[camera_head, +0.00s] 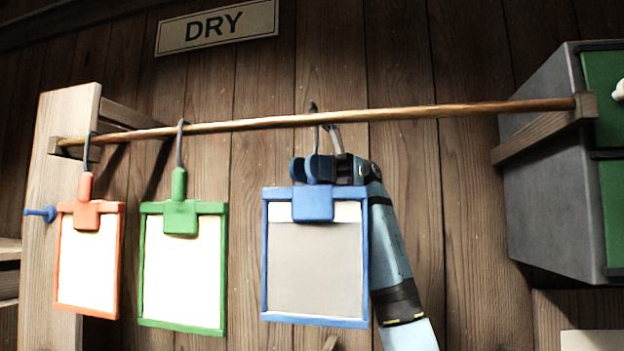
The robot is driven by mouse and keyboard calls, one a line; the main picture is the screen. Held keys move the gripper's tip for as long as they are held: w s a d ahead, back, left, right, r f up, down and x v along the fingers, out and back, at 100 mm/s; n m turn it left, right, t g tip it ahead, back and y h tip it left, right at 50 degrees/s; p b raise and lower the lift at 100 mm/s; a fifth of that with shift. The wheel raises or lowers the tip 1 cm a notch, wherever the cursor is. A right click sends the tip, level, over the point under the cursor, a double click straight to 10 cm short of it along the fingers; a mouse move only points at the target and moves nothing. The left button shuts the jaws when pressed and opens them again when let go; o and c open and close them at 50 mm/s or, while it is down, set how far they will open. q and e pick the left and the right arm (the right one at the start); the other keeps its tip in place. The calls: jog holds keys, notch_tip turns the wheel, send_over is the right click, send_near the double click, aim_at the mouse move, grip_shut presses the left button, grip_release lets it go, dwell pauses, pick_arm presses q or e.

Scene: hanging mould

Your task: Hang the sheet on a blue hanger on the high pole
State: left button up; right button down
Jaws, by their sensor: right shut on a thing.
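The blue hanger (313,204) is a blue frame with a clip at its top, and the grey sheet (315,268) with a white top strip is inside it. Its dark hook (314,110) reaches up to the high pole (400,114), a wooden rod; the hook's top shows just above the pole, but I cannot tell whether the pole bears its weight. My right gripper (318,168) is shut on the blue hanger just above its clip, below the pole. My right arm comes up from below, on the hanger's right side. My left gripper is not in view.
An orange hanger (88,216) and a green hanger (180,217), each with a white sheet, hang from the pole at the left. A wooden post (64,160) holds the pole's left end. A grey cabinet (550,190) with green drawers stands right. The pole between is clear. A DRY sign (217,27) is above.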

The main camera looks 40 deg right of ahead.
jog(key=shift+s+a+f+b, duration=0.4)
jog(key=shift+s+a+b, duration=0.15)
jog(key=shift+a+b, duration=0.05)
jog(key=shift+s+a+f+b, duration=0.35)
jog(key=shift+s+a+b, duration=0.15)
jog(key=shift+a+b, duration=0.1)
jog(key=c, duration=0.9)
grip_release()
jog(key=shift+o, duration=0.2)
jog(key=b+v, duration=0.1)
jog(key=v, duration=1.3)
jog(key=shift+a, duration=0.15)
